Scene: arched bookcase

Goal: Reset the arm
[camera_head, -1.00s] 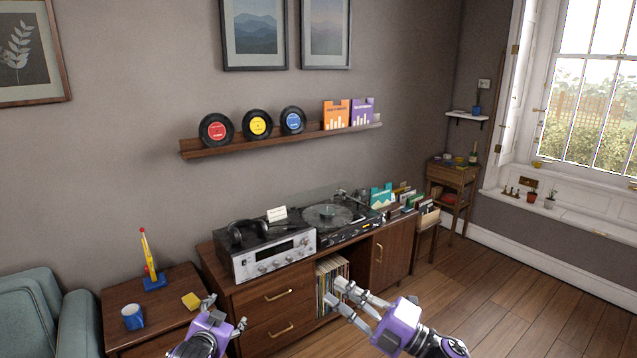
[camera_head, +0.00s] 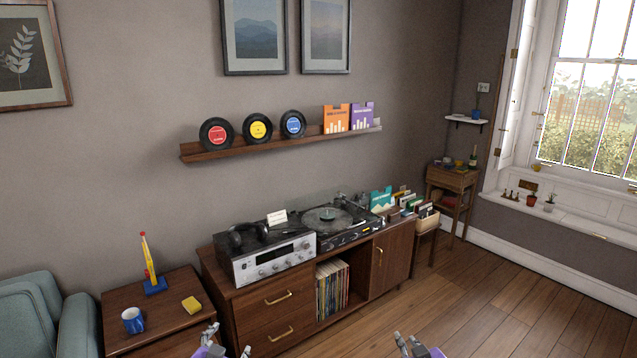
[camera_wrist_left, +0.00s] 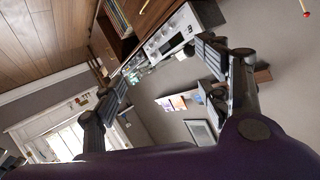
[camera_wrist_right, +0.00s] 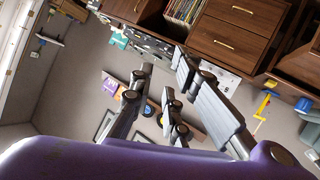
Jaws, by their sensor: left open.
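My left gripper (camera_head: 228,341) shows only its fingertips at the bottom edge of the head view, in front of the cabinet's lower left. In the left wrist view its fingers (camera_wrist_left: 160,75) are wide apart with nothing between them. My right gripper (camera_head: 412,345) also shows only its tips at the bottom edge, over the wooden floor. In the right wrist view its fingers (camera_wrist_right: 158,85) stand apart, less widely, with nothing held. The rest of both arms is below the head view.
A wooden cabinet (camera_head: 262,301) carries an amplifier (camera_head: 270,262), headphones and a turntable (camera_head: 328,216). A shelf (camera_head: 215,153) with records is above. Floor at right is clear.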

